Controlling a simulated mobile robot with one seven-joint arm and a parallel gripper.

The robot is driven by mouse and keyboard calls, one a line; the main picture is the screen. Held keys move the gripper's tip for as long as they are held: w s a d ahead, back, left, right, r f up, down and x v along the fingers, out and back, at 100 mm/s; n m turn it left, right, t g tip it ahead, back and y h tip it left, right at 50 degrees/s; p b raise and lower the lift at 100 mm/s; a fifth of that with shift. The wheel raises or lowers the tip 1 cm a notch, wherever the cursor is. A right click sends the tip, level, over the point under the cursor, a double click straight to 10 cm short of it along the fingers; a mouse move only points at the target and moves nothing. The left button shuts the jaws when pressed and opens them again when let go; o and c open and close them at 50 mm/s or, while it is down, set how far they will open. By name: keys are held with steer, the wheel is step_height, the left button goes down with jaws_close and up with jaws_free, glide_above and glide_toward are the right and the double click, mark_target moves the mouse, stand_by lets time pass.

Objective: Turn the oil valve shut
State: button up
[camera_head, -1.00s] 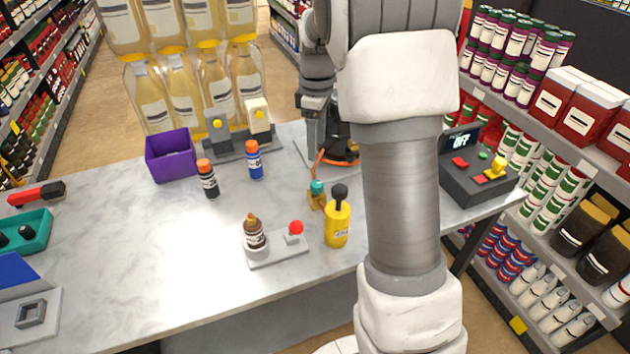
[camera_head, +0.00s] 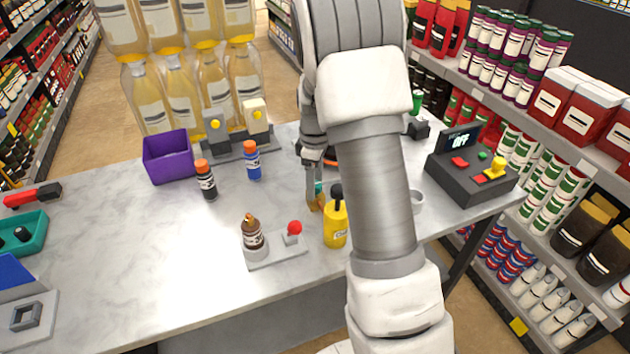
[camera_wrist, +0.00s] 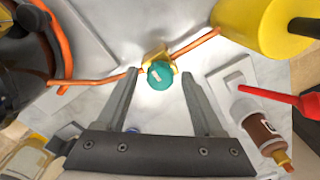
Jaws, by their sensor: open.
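The oil valve, a teal knob on a small brass body, is in the middle of the wrist view (camera_wrist: 160,74), with a copper-coloured pipe running from either side. In the head view the teal knob (camera_head: 319,188) is partly hidden by my gripper (camera_head: 312,192). My gripper is open in the wrist view (camera_wrist: 160,78), its two fingers on either side of the knob in the picture. A gap shows between each finger and the knob, and nothing is held. I cannot tell how far above the knob the fingertips are.
A yellow container with a black top (camera_head: 336,224) stands close beside the valve. The dark pump (camera_wrist: 22,55) is at the wrist view's left. The left tabletop has free room.

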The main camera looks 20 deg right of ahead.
jaws_close()
steer(key=shift+m, duration=0.3)
steer(key=m, duration=0.3)
steer(key=shift+m, duration=0.3)
steer(key=m, duration=0.4)
steer(key=shift+m+p, duration=0.3)
steer(key=m, duration=0.4)
steer(key=shift+r, duration=0.1)
steer(key=shift+d+m+p, duration=0.1)
steer(key=shift+m+p, duration=0.55)
steer(key=shift+m, duration=1.85)
